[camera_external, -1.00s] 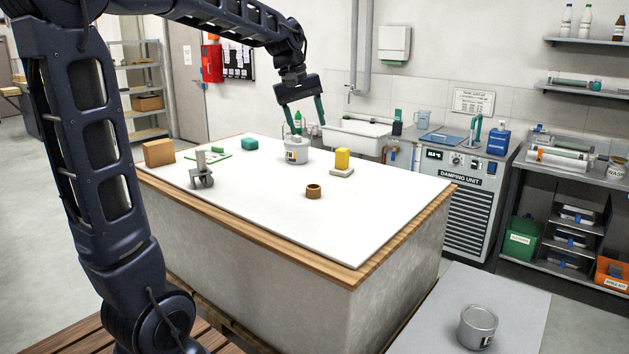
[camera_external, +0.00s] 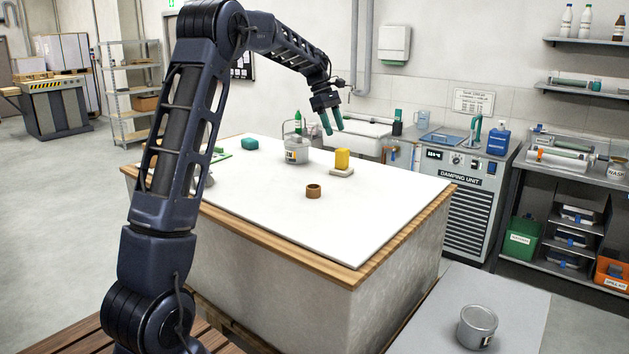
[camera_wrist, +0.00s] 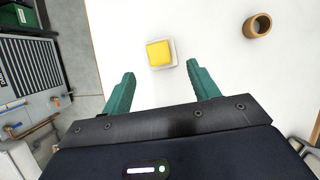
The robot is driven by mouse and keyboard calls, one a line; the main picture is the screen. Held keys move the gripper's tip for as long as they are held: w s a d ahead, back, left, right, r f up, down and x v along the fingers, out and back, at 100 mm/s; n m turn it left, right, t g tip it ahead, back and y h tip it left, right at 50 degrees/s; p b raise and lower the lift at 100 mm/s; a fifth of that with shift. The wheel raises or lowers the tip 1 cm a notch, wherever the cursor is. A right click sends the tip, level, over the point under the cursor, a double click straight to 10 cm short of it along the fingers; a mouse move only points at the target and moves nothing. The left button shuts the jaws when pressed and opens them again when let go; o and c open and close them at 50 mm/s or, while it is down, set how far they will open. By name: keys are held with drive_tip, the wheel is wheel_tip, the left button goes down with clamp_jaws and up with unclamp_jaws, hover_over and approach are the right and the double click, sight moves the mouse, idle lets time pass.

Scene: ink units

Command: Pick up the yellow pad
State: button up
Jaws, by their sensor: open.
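The yellow pad (camera_external: 342,158) is a small upright block on a pale flat base (camera_external: 341,171) on the white tabletop. In the wrist view the yellow pad (camera_wrist: 159,53) shows from above, ahead of the fingertips and between their lines. My gripper (camera_external: 334,128) is open and empty, with its green fingers pointing down above the table, a little above and left of the pad. Its two fingers (camera_wrist: 160,82) also show spread apart in the wrist view. Nothing hides the pad.
A brown ring (camera_external: 313,191) stands on the table nearer the camera. The right part of the white tabletop (camera_external: 385,205) is clear.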

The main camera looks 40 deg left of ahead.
sight(342, 149)
drive_tip(key=shift+x, duration=5.5)
drive_tip(key=shift+w, duration=0.1)
drive_tip(key=shift+c, duration=0.4)
drive_tip(key=c, duration=1)
